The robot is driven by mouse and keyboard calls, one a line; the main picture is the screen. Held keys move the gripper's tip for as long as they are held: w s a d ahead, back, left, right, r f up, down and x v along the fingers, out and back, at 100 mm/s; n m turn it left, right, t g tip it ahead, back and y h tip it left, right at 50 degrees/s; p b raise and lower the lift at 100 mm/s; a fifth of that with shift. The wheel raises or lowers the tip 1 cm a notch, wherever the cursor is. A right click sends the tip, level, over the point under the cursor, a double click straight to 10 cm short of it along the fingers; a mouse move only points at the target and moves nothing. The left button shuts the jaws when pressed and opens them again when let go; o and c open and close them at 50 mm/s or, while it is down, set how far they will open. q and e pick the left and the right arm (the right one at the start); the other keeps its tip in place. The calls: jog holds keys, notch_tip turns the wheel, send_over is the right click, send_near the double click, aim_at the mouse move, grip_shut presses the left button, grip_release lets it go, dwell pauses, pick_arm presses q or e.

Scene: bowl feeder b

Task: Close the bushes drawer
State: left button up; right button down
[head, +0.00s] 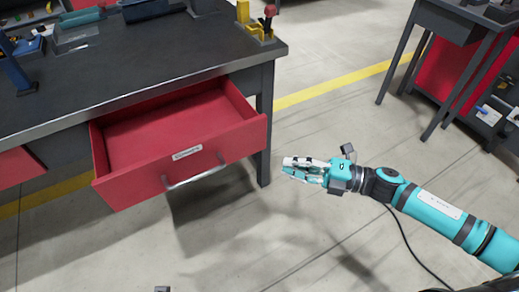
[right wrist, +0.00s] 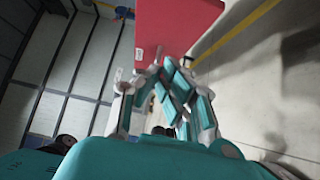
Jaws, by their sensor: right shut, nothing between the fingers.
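The red bushes drawer (head: 150,182) is pulled well out from under the dark workbench in the head view. Its front carries a small label, too small to read surely, and a metal bar handle (head: 195,176). The drawer looks empty inside. My right gripper (head: 285,168) is shut and empty, to the right of the drawer front and apart from it. In the right wrist view the shut fingers (right wrist: 172,85) point toward a red panel (right wrist: 175,30), which appears to be the drawer. My left gripper is not in view.
The workbench (head: 130,75) holds trays and tools, with a yellow fixture (head: 258,30) at its right corner. A bench leg (head: 264,130) stands beside the drawer. Another red drawer front (head: 18,168) is at left. A second table (head: 450,25) stands at upper right. Floor around my right arm is clear.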

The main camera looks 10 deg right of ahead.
jog(key=w+a, duration=0.6)
jog(key=a, duration=0.1)
jog(key=shift+w, duration=0.35)
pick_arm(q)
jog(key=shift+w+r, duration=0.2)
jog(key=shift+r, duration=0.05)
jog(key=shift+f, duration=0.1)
pick_arm(e)
jog(key=shift+w, duration=0.15)
